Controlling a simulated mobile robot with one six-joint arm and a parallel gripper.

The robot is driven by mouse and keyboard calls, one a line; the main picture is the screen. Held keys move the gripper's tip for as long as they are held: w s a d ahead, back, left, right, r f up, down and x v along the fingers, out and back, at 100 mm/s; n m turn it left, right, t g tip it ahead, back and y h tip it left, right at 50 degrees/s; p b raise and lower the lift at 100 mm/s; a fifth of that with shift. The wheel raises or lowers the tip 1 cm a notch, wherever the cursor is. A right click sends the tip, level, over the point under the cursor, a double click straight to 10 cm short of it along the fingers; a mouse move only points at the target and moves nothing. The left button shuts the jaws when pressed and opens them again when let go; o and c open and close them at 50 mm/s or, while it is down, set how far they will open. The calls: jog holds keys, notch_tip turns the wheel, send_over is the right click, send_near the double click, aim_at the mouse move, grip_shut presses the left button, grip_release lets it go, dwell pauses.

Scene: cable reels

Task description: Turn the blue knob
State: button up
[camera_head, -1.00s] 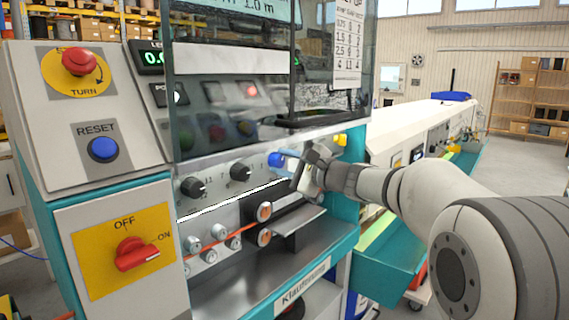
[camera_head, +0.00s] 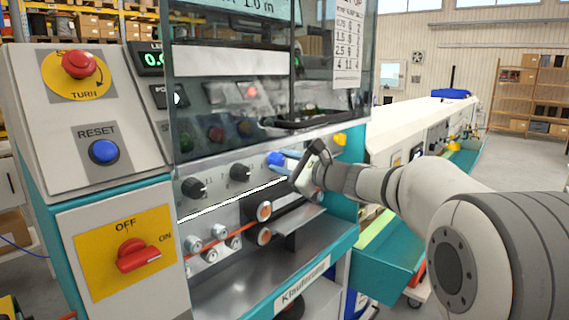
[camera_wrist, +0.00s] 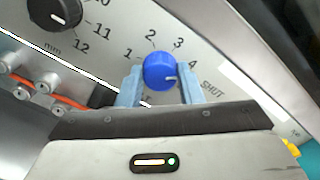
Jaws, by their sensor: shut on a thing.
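The blue knob (camera_head: 275,159) is on the machine's front panel, to the right of two black knobs. In the wrist view the blue knob (camera_wrist: 160,71) sits between the two light-blue fingers of my gripper (camera_wrist: 158,86). Its white mark points right, a little below the printed 4. Printed numbers 1 to 4 arc around its top. In the head view my gripper (camera_head: 287,162) reaches the knob from the right and is shut on it. Part of the lower dial is hidden behind the gripper body.
Black knobs (camera_head: 240,172) (camera_head: 194,188) are to the left. A yellow knob (camera_head: 340,139) is to the right. A clear guard (camera_head: 230,95) hangs above, and a metal shelf (camera_head: 300,240) juts out below. A red switch (camera_head: 138,255) is at the lower left.

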jog(key=o, duration=1)
jog(key=v, duration=0.8)
jog(key=shift+b, duration=0.3)
jog(key=s+f+n+g+h+p, duration=0.3)
jog(key=s+f+n, duration=0.2)
jog(key=s, duration=0.4)
jog(key=s+f+n+g+h+p, duration=0.35)
jog(key=s+f, duration=0.25)
jog(key=s, duration=0.3)
jog(key=s+d+f+n+h+p, duration=0.1)
jog(key=s+d+f+n+h, duration=0.1)
jog(key=s+d+n, duration=0.1)
jog(key=s+d+f+n+g+h+p, duration=0.1)
jog(key=s+d+n+h, duration=0.2)
jog(key=s+d, duration=0.2)
jog(key=s+d+f+n+g+h+p, duration=0.1)
jog(key=s+d+f+n+h, duration=0.1)
jog(key=s+d+n, duration=0.1)
jog(key=shift+s+d+f+h, duration=0.3)
jog(key=shift+s+d+h, duration=0.05)
jog(key=shift+s+d, duration=0.45)
